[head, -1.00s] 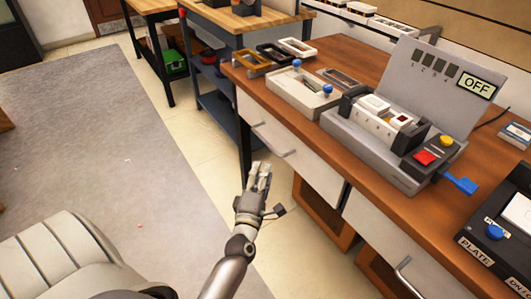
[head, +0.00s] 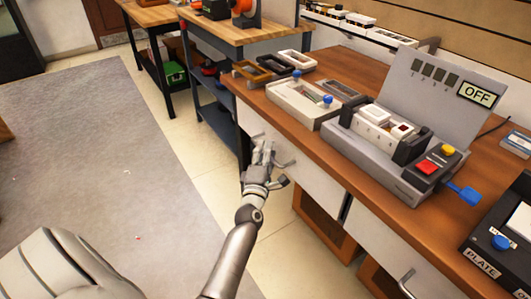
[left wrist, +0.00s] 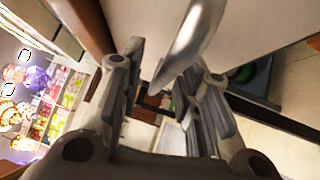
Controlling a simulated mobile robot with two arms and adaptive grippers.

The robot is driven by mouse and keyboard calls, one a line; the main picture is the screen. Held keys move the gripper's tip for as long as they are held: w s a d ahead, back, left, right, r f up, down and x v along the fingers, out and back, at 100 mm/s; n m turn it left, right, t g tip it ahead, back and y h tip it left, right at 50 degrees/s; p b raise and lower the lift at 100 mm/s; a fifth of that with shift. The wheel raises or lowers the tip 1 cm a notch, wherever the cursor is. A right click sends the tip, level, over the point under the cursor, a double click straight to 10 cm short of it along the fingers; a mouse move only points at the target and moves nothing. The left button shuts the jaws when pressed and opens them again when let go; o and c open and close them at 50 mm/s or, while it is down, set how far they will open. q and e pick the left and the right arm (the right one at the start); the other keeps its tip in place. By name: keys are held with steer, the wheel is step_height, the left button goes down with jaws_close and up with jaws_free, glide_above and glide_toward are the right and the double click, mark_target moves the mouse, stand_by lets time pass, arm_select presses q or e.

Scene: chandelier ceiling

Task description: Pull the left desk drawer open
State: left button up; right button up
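The left desk drawer (head: 316,184) has a pale front under the brown desktop and looks flush with the desk. Its metal bar handle (head: 285,163) is partly hidden behind my left gripper (head: 264,150). In the left wrist view, the handle (left wrist: 192,42) reaches down from the top into the gap between the two fingers of my left gripper (left wrist: 168,82). My right gripper is not in view.
On the desktop (head: 357,88) stand a grey device with an OFF panel (head: 436,83), a beige fixture (head: 301,100) and small trays (head: 264,72). A second drawer handle (head: 405,284) is at the lower right.

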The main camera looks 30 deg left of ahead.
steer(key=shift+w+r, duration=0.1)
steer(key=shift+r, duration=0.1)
arm_select(q)
jaws_close()
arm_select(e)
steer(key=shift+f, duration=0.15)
arm_select(q)
steer(key=shift+f, duration=0.1)
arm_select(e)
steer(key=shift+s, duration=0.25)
